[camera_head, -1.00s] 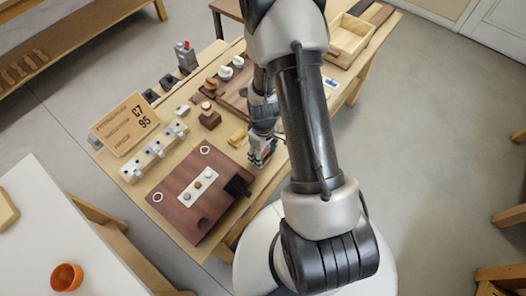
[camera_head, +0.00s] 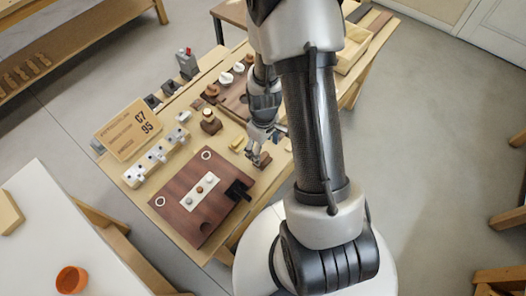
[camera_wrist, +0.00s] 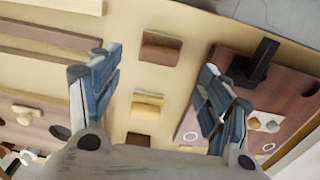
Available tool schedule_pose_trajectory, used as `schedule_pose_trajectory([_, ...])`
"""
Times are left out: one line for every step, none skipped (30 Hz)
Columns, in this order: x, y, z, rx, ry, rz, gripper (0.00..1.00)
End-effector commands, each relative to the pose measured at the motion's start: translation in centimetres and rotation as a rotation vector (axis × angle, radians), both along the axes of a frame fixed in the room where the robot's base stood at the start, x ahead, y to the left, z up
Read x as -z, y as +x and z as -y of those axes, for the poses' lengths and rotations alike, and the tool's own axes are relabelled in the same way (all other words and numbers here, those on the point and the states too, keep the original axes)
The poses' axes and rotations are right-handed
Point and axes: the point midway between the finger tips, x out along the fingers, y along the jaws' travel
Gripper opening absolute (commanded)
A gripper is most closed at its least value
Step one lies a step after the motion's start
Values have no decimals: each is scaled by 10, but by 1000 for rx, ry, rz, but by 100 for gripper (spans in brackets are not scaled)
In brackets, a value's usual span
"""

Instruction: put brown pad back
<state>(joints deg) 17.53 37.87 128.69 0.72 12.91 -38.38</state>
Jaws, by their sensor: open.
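A small brown block (camera_head: 264,160), which looks like the brown pad, lies on the bench just below my gripper (camera_head: 259,150) in the head view. In the wrist view the brown block (camera_wrist: 161,48) lies between and beyond the fingertips of my open gripper (camera_wrist: 160,75), with clear space on both sides. It does not appear to be held; the height gap is hard to judge. A yellow block (camera_wrist: 147,104) and another brown piece (camera_wrist: 138,139) lie in a row with it. The yellow block (camera_head: 238,143) also shows in the head view.
A dark brown board (camera_head: 180,224) with a black bracket (camera_head: 238,191) lies beside the gripper. White pegged blocks (camera_head: 155,160), a lettered sign (camera_head: 128,126) and a brown stand (camera_head: 210,123) are farther left. A second knobbed board (camera_head: 232,98) lies behind.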

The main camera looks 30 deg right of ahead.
Motion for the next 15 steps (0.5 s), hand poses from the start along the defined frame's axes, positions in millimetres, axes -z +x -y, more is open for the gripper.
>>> schedule_pose_trajectory([-15, 1, 0, 0, -1, 4, 71])
schedule_pose_trajectory([-20, 1, 0, 0, -1, 4, 71])
schedule_pose_trajectory([-27, 0, 0, 0, 0, 2, 71])
schedule_pose_trajectory([-31, 0, 0, 0, -1, 3, 71])
schedule_pose_trajectory([-35, 0, 0, 0, -1, 3, 71])
schedule_pose_trajectory([-40, 0, 0, 0, -1, 1, 71])
schedule_pose_trajectory([-43, 0, 0, 0, -1, 1, 71])
schedule_pose_trajectory([-45, 0, 0, 0, -1, 1, 71])
schedule_pose_trajectory([-47, 0, 0, 0, -1, 1, 71])
schedule_pose_trajectory([-50, 0, 0, 1, 0, 2, 71])
schedule_pose_trajectory([-53, 0, -1, 2, -1, 5, 71])
schedule_pose_trajectory([-60, 1, -2, 6, -3, 11, 71])
schedule_pose_trajectory([-66, 3, -3, 10, -5, 18, 71])
schedule_pose_trajectory([-75, 4, -5, 15, -7, 26, 71])
schedule_pose_trajectory([-89, 5, -8, 26, -11, 39, 71])
